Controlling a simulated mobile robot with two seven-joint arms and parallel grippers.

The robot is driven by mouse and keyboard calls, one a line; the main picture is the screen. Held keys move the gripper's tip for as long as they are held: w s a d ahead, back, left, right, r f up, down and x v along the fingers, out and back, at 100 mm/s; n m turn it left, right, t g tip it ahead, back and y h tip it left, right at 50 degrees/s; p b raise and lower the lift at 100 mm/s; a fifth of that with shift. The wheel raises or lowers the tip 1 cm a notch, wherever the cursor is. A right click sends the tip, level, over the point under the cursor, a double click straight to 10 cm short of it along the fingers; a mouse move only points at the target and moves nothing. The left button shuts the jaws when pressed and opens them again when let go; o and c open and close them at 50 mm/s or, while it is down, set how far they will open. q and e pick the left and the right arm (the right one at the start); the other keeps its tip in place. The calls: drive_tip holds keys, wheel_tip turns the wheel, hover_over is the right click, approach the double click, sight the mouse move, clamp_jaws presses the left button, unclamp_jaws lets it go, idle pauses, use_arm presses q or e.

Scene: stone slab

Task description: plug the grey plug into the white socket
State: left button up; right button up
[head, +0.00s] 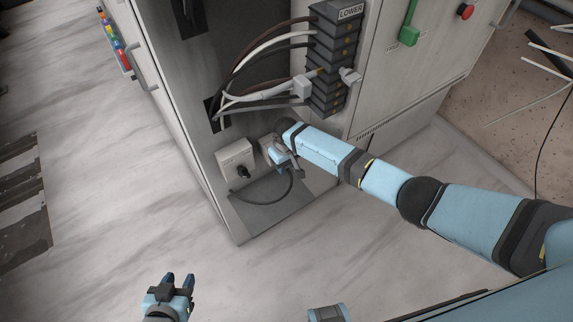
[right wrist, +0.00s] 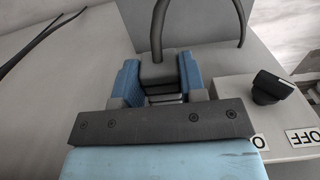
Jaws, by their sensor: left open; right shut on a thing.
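My right gripper (head: 281,157) is at the lower part of the cabinet front, to the right of a small switch box. In the right wrist view its blue fingers are shut on the dark grey plug (right wrist: 157,73), one on each side. A dark cable (head: 288,189) leaves the plug and loops down. A pale edge (head: 266,147) beside the gripper may be the white socket; it is mostly hidden by my gripper. I cannot tell whether the plug touches or sits in it. My left gripper (head: 179,279) is open and empty, low over the floor.
The switch box (head: 233,157) has a black knob and shows in the right wrist view with an OFF label (right wrist: 313,134). Above are a black connector stack (head: 334,40) marked LOWER and several cables (head: 262,58). A green handle (head: 408,34) is at upper right. The floor in front is clear.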

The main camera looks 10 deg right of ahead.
drive_tip(key=o, duration=1.2)
drive_tip(key=s+d+p, duration=0.1)
drive_tip(key=s+p, duration=0.2)
drive_tip(key=s+d+p, duration=0.1)
drive_tip(key=s+p, duration=0.2)
drive_tip(key=s+d+p, duration=0.1)
drive_tip(key=s+p, duration=0.2)
drive_tip(key=shift+s+d+p, duration=0.2)
drive_tip(key=shift+p, duration=0.15)
drive_tip(key=shift+r, duration=0.1)
